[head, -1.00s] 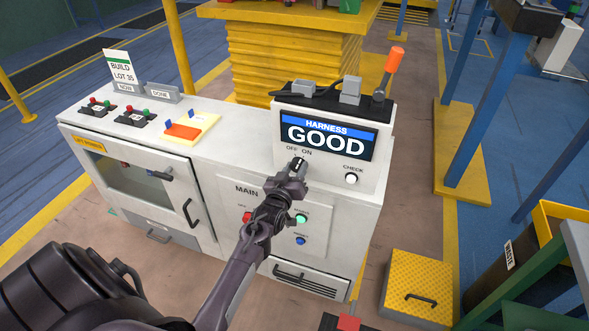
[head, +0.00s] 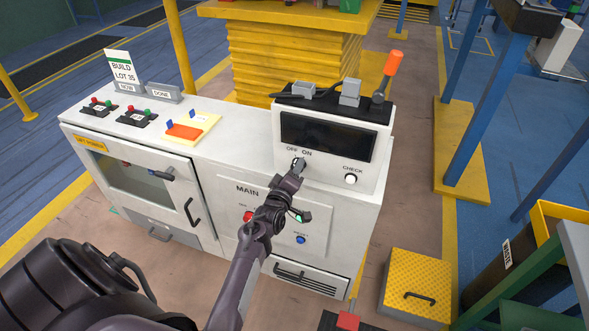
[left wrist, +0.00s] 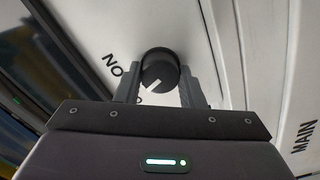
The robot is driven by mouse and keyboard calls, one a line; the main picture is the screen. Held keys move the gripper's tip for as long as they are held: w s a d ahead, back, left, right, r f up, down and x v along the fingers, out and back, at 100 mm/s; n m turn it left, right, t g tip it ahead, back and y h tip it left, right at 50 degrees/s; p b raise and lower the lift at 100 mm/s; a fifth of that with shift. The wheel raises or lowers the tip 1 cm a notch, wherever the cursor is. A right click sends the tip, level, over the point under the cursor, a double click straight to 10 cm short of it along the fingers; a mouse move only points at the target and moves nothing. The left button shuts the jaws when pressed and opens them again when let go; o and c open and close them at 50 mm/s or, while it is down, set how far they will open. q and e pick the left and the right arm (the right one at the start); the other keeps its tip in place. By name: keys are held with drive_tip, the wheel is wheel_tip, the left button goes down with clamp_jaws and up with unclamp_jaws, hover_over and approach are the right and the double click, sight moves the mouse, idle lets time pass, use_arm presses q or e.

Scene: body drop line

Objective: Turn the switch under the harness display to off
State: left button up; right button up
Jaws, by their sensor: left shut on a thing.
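The harness display (head: 326,137) on the grey-white cabinet is dark. Below it are the OFF and ON labels and the switch, a round black knob (left wrist: 160,66) with a white pointer line. My left gripper (head: 299,167) reaches up to the switch, and its fingers cover most of the knob in the head view. In the left wrist view, the two fingers (left wrist: 158,86) are shut on the knob, one on each side. The pointer is turned toward the label partly hidden by the gripper, away from the readable ON. My right gripper is not in view.
A white CHECK button (head: 350,179) sits right of the switch. The MAIN panel (head: 247,190) with red, green and blue buttons lies under my left arm. An orange-handled lever (head: 393,63) stands on top of the display box. A yellow step (head: 415,285) stands at right.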

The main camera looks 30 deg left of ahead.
use_arm(q)
drive_tip(key=shift+n, duration=0.4)
drive_tip(key=o, duration=1)
drive_tip(key=v, duration=0.8)
drive_tip(key=shift+b, duration=0.3)
drive_tip(key=shift+f, duration=0.1)
